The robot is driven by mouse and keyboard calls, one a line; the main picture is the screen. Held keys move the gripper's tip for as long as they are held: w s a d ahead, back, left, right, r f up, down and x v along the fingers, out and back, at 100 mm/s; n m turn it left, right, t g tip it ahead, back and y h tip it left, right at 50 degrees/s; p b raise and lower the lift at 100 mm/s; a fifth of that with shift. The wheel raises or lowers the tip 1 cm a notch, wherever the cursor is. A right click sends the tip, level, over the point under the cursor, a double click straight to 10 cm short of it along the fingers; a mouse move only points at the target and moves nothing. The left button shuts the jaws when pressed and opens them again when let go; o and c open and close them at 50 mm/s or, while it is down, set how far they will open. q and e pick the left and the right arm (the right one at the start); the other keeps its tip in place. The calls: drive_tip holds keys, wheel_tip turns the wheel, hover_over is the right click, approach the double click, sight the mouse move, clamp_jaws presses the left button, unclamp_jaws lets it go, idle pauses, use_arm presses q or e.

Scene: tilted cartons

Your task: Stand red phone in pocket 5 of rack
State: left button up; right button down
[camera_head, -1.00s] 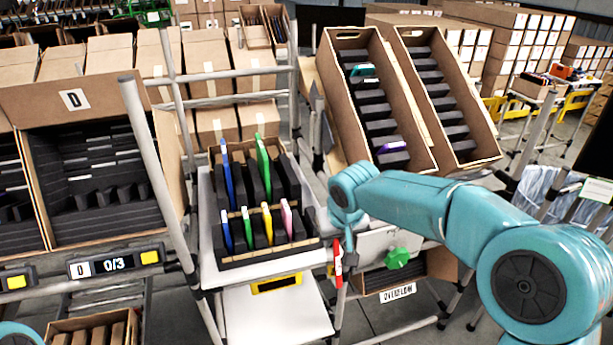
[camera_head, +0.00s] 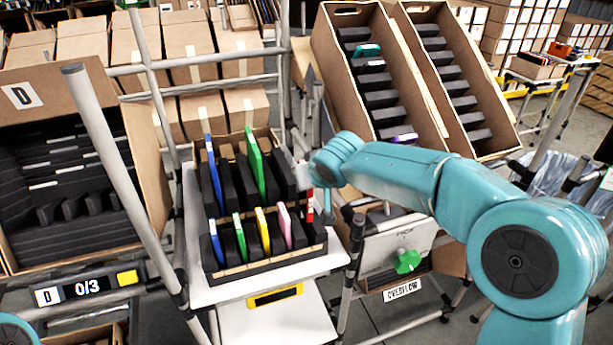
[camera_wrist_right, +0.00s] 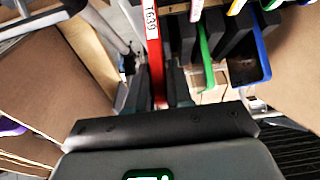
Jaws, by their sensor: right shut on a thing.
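The red phone (camera_head: 310,206) is upright at the right end of the rack's front row in the head view; I cannot tell whether it is inside a slot or just beside it. In the right wrist view the red phone (camera_wrist_right: 153,50) carries a white label reading T639. My right gripper (camera_wrist_right: 156,98) is shut on it; in the head view the arm mostly hides the jaws. The black rack (camera_head: 285,262) holds blue and green phones in its back row, and blue, green, yellow and pink ones in front. Pocket numbers are not readable. My left gripper is out of view.
The rack stands on a white shelf (camera_head: 300,330). A grey post (camera_head: 120,180) rises to its left. Two tilted cartons (camera_head: 375,90) with black dividers stand behind on the right. A carton marked D (camera_head: 22,95) is at left.

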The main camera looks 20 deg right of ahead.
sight(310, 217)
wheel_tip(310, 217, down, 4)
drive_tip(key=b, duration=0.3)
drive_tip(key=shift+a+r, duration=0.1)
drive_tip(key=shift+r, duration=0.15)
drive_tip(key=shift+s+f+b, duration=0.15)
drive_tip(key=shift+f+b, duration=0.35)
drive_tip(key=shift+b, duration=0.15)
drive_tip(key=shift+f+b, duration=0.9)
drive_tip(key=shift+b, duration=0.05)
wheel_tip(310, 217, down, 4)
drive_tip(key=b, duration=0.5)
drive_tip(key=shift+f, duration=0.25)
drive_tip(key=shift+f+b, duration=0.3)
drive_tip(key=shift+b, duration=0.15)
drive_tip(key=c, duration=0.9)
unclamp_jaws()
drive_tip(key=shift+c, duration=0.2)
